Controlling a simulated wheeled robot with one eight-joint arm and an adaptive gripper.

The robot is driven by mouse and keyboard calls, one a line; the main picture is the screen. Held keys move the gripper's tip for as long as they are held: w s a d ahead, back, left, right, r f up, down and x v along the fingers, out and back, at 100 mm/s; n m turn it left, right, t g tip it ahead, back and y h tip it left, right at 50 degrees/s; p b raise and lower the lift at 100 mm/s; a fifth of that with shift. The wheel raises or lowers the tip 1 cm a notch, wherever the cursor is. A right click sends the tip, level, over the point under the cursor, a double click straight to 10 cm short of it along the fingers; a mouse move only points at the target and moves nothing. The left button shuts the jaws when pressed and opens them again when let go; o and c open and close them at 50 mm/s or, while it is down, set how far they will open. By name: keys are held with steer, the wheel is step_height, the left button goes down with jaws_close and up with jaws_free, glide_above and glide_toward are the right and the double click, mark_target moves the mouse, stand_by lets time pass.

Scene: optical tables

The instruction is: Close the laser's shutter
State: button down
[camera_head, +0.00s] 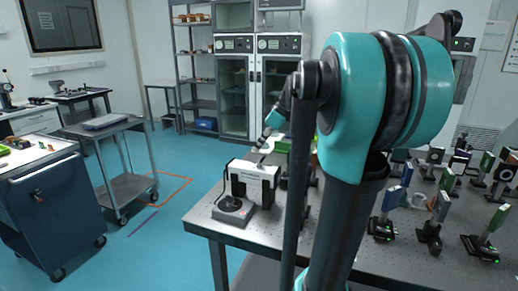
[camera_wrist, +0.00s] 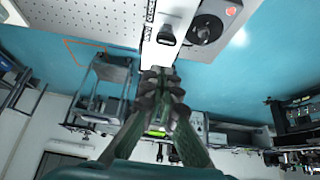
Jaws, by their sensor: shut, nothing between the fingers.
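The laser is a white box (camera_head: 262,169) with dark lettering near the left end of the optical table; its white face (camera_wrist: 163,14) is at the top of the wrist view. A small black tab (camera_wrist: 166,36), which looks like the shutter, sits on that face near its end. My gripper (camera_wrist: 159,74) is shut and empty, its fingertips close to the laser's end, below the tab in the wrist view. I cannot tell whether they touch. In the head view my gripper (camera_head: 262,146) is just above the laser, partly hidden by my arm.
A grey unit with a black round part (camera_head: 235,205) stands beside the laser; it shows in the wrist view with a red button (camera_wrist: 231,11). Several optics mounts (camera_head: 430,234) crowd the table's right side. A grey cart (camera_head: 133,186) and blue cabinet (camera_head: 52,208) stand left, across open floor.

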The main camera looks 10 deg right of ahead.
stand_by(0.3)
steer(key=v, duration=0.9)
steer(key=shift+a+r, duration=0.25)
steer(key=shift+r, duration=0.2)
steer(key=shift+w, duration=0.1)
